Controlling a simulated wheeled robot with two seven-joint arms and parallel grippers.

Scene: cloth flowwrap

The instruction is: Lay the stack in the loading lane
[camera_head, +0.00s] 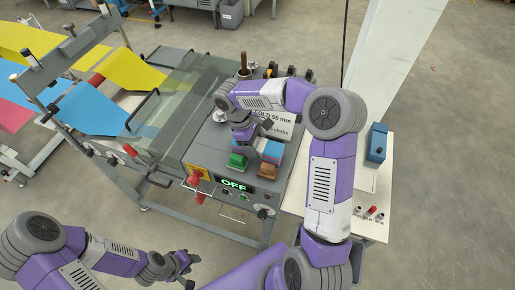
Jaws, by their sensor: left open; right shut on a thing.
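A small stack of folded cloths (271,149), blue and reddish in layers, is at the front of the grey machine's deck. My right gripper (244,136) points down over the deck and is shut on the stack at its left side. The fingertips are partly hidden by the wrist, and I cannot tell whether the stack touches the deck. A green piece (238,161) and a brown piece (263,171) show just below. My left gripper (188,270) is open and empty, low in front of the machine. The loading lane is not clearly made out; my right arm covers part of the deck.
A side table (376,225) at right holds a blue box (377,142). Coloured cloth webs (90,106) run at left.

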